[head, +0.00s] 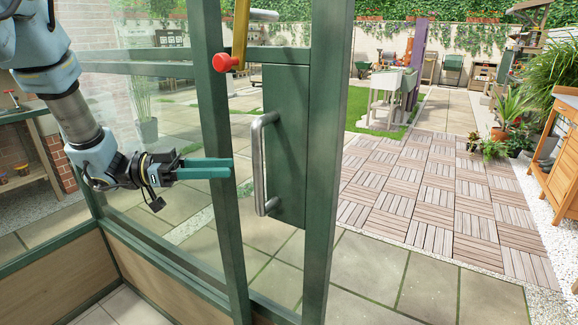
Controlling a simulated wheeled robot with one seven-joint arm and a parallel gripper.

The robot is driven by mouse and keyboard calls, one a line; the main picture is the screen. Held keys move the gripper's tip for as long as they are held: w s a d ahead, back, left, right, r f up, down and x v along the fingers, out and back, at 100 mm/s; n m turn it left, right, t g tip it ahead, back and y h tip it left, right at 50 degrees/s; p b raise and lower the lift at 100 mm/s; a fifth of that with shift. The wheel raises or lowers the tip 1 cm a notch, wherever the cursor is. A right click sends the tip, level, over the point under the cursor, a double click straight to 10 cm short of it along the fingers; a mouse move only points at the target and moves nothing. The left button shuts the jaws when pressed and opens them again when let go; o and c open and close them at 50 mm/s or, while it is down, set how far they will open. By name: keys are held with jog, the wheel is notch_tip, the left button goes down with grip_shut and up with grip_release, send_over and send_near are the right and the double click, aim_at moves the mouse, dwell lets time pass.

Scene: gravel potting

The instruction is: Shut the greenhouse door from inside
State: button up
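The greenhouse door has a green frame (330,170) and a green lock panel (287,125). A vertical metal bar handle (258,165) is on the panel. Open air with paving shows to the right of the door frame, so the door appears to stand open; its exact angle is hard to judge. My gripper (232,168) has teal fingers pointing right, at about the handle's height and left of it. The fingertips overlap the green post (222,190) in the picture; I cannot tell whether they touch it. No object shows between the fingers, and their gap is unclear.
Glazed walls with wooden lower panels (60,285) stand at left, beside a workbench (30,115). Outside are paving (370,270), wooden deck tiles (440,195) and an orange cabinet (560,150).

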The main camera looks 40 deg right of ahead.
aim_at(274, 167)
jog(key=p+x, duration=0.2)
jog(key=x, duration=0.9)
jog(key=shift+p, duration=0.35)
jog(key=shift+c, duration=0.3)
grip_shut()
dwell(0.6)
